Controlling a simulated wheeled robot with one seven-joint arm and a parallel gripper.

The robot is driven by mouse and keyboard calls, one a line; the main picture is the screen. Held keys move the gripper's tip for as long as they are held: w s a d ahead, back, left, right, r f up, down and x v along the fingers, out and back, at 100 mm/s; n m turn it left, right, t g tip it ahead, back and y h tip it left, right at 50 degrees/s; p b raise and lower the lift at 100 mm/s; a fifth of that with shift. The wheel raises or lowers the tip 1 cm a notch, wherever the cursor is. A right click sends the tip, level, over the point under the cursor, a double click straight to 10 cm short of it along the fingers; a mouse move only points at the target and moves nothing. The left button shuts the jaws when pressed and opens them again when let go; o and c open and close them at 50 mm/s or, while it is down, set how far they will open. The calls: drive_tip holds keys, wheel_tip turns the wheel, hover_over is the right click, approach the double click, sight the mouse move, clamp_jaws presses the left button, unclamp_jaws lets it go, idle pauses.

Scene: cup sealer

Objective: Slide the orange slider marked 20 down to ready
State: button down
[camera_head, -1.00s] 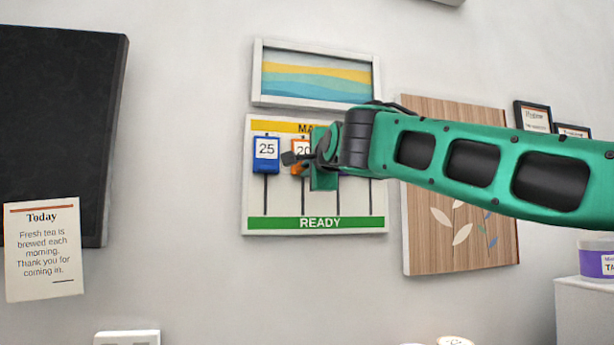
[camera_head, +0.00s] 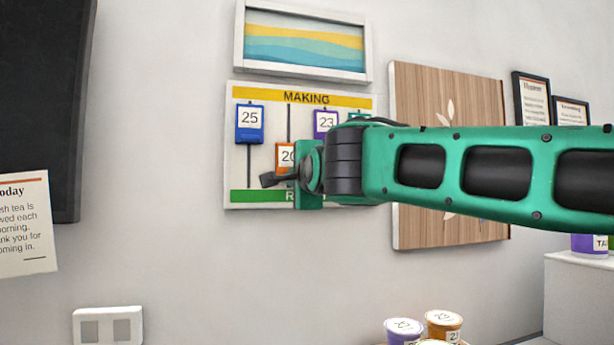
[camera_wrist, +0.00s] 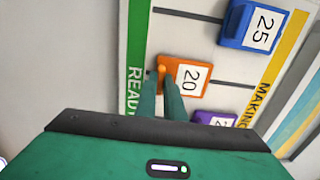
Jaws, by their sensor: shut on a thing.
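The orange slider marked 20 (camera_head: 285,157) sits low on its vertical track on the white board (camera_head: 239,176), a short way above the green READY band (camera_head: 243,196). It also shows in the wrist view (camera_wrist: 188,77), close to the green band. My gripper (camera_head: 280,178) is at the slider's lower part. In the wrist view its two fingers (camera_wrist: 160,97) are close together at the orange knob, shut on it. In the head view my gripper hides part of the slider and of the READY lettering.
The blue slider 25 (camera_head: 249,123) and purple slider 23 (camera_head: 325,123) stand high, near the yellow MAKING band (camera_head: 306,97). My arm covers the board's right side. A framed wave picture (camera_head: 303,44) hangs above, a wooden panel (camera_head: 450,90) to the right.

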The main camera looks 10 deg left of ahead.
drive_tip(key=shift+f, duration=0.5)
drive_tip(key=c, duration=1.8)
unclamp_jaws()
drive_tip(key=shift+r, duration=0.1)
drive_tip(key=shift+c, duration=0.2)
drive_tip(key=shift+r, duration=0.1)
drive_tip(key=v, duration=1)
drive_tip(key=shift+s+d, duration=0.25)
drive_tip(key=shift+s, duration=0.05)
